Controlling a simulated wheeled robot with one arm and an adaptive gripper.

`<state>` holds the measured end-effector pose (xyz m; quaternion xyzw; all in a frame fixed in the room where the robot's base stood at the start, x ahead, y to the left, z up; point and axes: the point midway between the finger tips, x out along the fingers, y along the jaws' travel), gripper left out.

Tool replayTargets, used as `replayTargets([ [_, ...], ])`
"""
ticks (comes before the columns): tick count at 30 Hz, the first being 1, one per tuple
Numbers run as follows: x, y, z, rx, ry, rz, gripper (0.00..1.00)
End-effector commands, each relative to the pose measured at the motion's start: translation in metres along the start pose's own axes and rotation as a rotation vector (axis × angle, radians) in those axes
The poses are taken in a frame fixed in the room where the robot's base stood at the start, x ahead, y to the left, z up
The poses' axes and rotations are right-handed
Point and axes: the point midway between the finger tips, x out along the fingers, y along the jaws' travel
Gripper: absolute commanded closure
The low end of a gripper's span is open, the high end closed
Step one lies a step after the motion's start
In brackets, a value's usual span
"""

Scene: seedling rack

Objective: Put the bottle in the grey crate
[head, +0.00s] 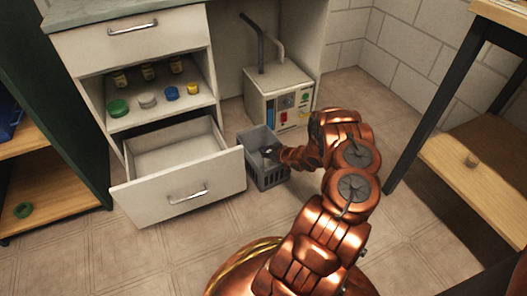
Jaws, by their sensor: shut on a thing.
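The grey crate (271,179) stands on the floor between the open drawer and the white machine. My arm reaches in from the lower right, and my gripper (268,151) is low at the crate's opening, over or inside it. The gripper is small and dark in this view. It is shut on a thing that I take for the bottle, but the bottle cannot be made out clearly. I cannot tell whether it touches the crate's floor.
The open drawer (180,192) is close to the crate's left side. A white machine (280,97) with pipes stands behind it. Small jars and coloured lids sit on the cabinet shelf (150,118). A wooden table (480,165) is at the right. The floor at lower left is clear.

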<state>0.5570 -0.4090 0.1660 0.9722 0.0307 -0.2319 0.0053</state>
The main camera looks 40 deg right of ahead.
Motion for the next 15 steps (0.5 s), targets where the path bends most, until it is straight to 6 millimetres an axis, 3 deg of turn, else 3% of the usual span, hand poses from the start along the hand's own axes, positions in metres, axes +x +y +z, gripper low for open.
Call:
replayTargets([
  [6, 0.0013, 0.0001, 0.0020, 0.000, 0.001, 0.000, 1.00],
  [7, 0.0013, 0.0001, 0.0021, 0.000, 0.001, 0.000, 0.76],
  [15, 0.0012, 0.0001, 0.0022, 0.000, 0.000, 0.000, 0.47],
])
